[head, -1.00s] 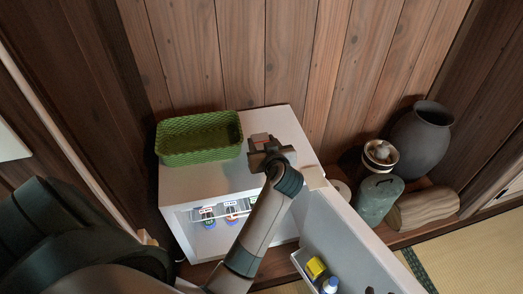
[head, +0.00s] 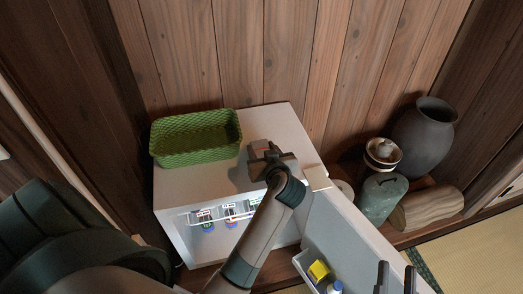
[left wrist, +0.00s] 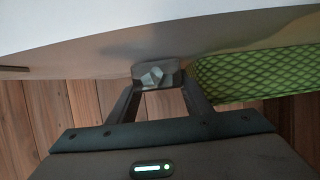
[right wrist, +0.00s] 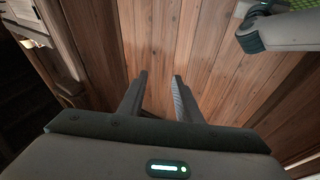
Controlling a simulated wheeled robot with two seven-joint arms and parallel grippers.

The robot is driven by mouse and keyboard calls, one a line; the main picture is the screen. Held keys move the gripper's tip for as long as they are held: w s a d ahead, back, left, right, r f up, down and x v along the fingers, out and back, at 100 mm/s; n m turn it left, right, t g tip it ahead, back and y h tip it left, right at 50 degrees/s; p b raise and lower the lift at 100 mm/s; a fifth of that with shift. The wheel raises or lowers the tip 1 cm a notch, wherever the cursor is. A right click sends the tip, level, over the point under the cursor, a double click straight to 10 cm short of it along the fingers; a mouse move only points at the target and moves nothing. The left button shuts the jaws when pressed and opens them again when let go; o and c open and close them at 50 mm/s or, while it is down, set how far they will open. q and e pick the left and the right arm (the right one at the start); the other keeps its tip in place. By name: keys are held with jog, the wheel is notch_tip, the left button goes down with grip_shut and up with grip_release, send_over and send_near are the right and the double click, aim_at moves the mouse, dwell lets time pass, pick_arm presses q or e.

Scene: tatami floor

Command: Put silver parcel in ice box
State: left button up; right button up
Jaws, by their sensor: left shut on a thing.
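The white ice box (head: 180,188) stands against the wooden wall, its front open and its door (head: 352,232) swung out to the right. My left gripper (head: 262,150) is over the right part of its top, near the back. It is shut on the small grey silver parcel (left wrist: 155,75), which shows between the fingers in the left wrist view; the gripper mostly hides it in the head view. I cannot tell whether the parcel touches the top. My right gripper (head: 396,275) is open and empty beside the door; its spread fingers also show in the right wrist view (right wrist: 158,90).
A green woven basket (head: 196,150) sits on the ice box top, left of my left gripper. Small bottles (head: 207,225) stand inside. The door shelf holds a yellow item (head: 318,270) and a bottle.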

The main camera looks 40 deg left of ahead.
jog(key=shift+s+r+t, duration=0.15)
jog(key=shift+r+t, duration=0.15)
jog(key=shift+r, duration=0.15)
pick_arm(q)
jog(key=shift+f, duration=0.25)
pick_arm(e)
jog(key=shift+s+r, duration=0.1)
jog(key=shift+r, duration=0.05)
pick_arm(q)
jog(key=o, duration=1.2)
jog(key=shift+c, duration=0.2)
pick_arm(e)
jog(key=shift+r, duration=0.1)
pick_arm(q)
jog(key=shift+r, duration=0.15)
pick_arm(e)
jog(key=shift+a, duration=0.1)
